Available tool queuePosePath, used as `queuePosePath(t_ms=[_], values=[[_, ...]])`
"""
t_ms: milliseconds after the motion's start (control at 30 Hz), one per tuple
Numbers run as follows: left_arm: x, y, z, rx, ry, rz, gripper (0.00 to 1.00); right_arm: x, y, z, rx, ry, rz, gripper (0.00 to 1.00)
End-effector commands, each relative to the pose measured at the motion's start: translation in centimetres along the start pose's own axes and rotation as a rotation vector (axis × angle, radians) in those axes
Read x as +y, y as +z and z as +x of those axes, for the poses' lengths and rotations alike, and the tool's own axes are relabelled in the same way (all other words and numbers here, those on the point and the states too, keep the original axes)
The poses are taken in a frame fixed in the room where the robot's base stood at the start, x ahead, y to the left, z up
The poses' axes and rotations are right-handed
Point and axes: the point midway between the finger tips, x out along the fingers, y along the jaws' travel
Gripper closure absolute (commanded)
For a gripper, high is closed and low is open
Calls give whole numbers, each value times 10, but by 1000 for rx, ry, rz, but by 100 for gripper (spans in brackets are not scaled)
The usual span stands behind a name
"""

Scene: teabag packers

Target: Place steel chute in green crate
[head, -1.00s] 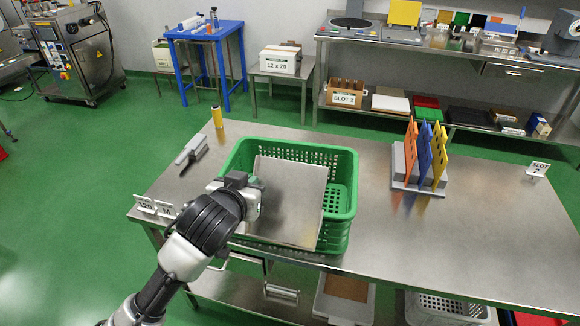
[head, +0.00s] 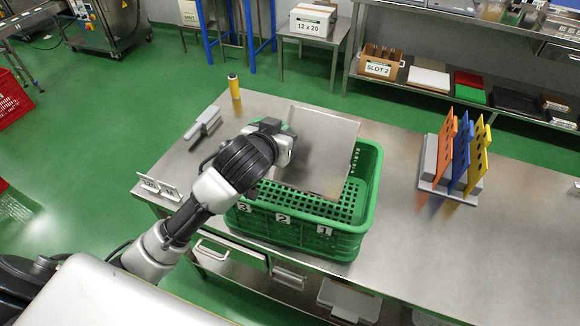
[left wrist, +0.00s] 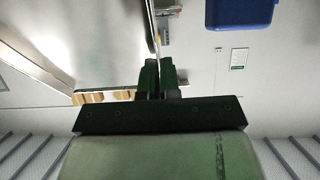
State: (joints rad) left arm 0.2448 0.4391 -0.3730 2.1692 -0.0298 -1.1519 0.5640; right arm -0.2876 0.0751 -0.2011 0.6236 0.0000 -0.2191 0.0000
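The steel chute (head: 322,148) is a flat grey metal piece, held tilted over the back part of the green crate (head: 290,235). The crate stands on the steel table, with labels 3, 2 and 1 on its front wall. My left gripper (head: 287,143) is at the chute's left edge. In the left wrist view, its fingers (left wrist: 158,78) are shut on a thin edge of the chute (left wrist: 100,35). The chute hides the crate's back left part. I cannot tell whether the chute touches the crate. My right gripper is not in view.
A rack with orange, blue and yellow panels (head: 460,155) stands right of the crate. Small label stands (head: 160,188) are at the left edge.

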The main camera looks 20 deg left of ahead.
Motion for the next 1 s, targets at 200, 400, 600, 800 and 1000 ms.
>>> queuePosePath(t_ms=[200, 400, 600, 800, 1000], values=[[-1, 55, 22, -5, -1, 1, 100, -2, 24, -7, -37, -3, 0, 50], [0, 84, 35, 1, 0, 0, 100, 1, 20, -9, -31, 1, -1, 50], [0, 103, 42, -1, 0, 1, 100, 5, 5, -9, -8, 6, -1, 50], [0, 124, 51, 2, 1, -1, 100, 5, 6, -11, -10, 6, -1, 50], [0, 125, 52, 4, 1, -1, 100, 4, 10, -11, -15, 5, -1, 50]])
